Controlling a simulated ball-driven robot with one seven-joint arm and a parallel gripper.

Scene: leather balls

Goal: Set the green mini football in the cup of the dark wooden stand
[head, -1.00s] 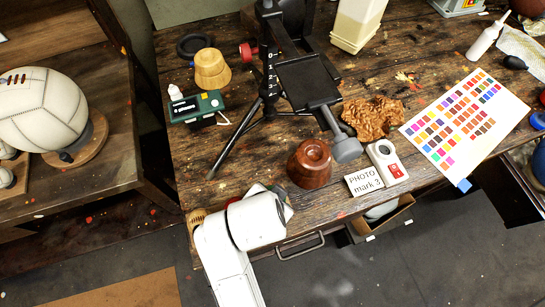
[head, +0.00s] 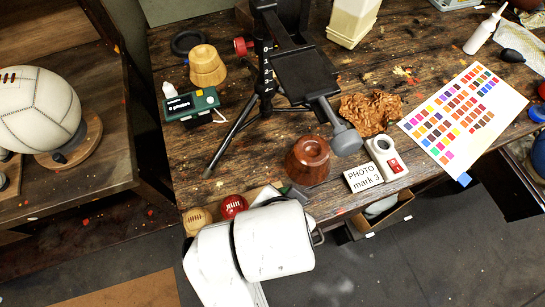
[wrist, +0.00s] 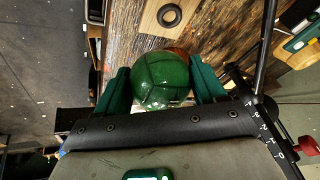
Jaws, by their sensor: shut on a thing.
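The green mini football (wrist: 162,82) sits between the two green fingers of my gripper (wrist: 161,70) in the wrist view, with a finger against each side. The gripper is shut on it. In the head view my white arm hides the ball and most of the gripper. The dark wooden stand (head: 308,161) is a glossy reddish-brown cup shape near the front edge of the table, just beyond my arm's end. In the wrist view a reddish-brown patch shows behind the ball; I cannot tell what it is.
A red ball (head: 234,206) and a tan ball (head: 197,221) lie by the table's front left edge. A black tripod (head: 264,80) stands behind the stand, its grey knob (head: 347,140) close by. The "PHOTO mark 3" card (head: 363,177) lies right. A pale wooden stand (head: 207,66) is farther back.

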